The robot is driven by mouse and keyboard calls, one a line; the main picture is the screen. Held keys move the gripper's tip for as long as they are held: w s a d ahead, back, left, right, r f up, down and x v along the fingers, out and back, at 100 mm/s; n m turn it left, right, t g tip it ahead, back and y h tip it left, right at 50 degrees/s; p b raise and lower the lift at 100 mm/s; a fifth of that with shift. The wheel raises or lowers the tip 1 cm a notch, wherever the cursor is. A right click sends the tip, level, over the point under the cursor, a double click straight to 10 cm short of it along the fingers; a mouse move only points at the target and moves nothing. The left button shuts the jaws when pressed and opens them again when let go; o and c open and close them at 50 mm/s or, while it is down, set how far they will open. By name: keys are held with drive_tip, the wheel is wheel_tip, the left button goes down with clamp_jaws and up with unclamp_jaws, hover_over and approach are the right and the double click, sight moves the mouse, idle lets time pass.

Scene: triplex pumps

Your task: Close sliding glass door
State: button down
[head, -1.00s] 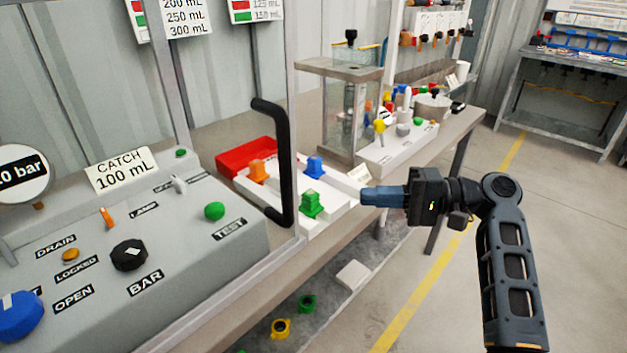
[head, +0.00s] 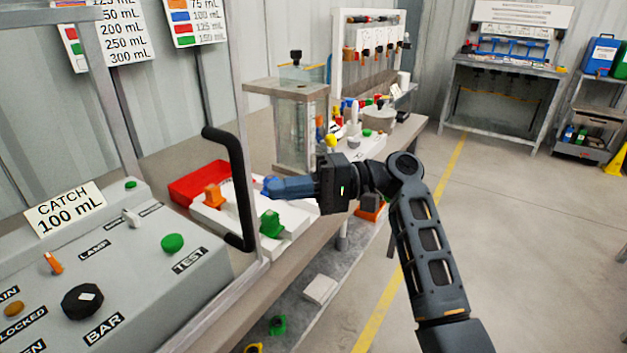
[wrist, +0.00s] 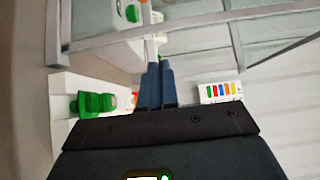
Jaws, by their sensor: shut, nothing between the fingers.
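The sliding glass door has a thin grey frame (head: 241,90) in the head view, standing along the grey control panel. Its black bar handle (head: 234,185) is on the frame's right upright. The clear pane is hard to make out, and I cannot tell how far open the door is. My gripper (head: 268,187) is shut and empty, just right of the handle, with its blue fingers pointing left towards it. No contact is clear. In the wrist view the shut fingers (wrist: 156,82) point up towards grey frame bars (wrist: 180,27); the handle cannot be made out there.
The control panel (head: 140,262) with knobs and labels lies at left. A white block with orange (head: 214,196) and green (head: 270,223) pieces and a red tray (head: 197,183) sit behind the handle. A clear tank (head: 297,130) stands beyond. The floor at right is open.

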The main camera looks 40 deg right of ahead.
drive_tip(key=shift+s+a, duration=0.3)
drive_tip(key=shift+a, duration=0.45)
drive_tip(key=shift+s+a, duration=0.25)
drive_tip(key=shift+a, duration=0.45)
drive_tip(key=shift+a, duration=0.1)
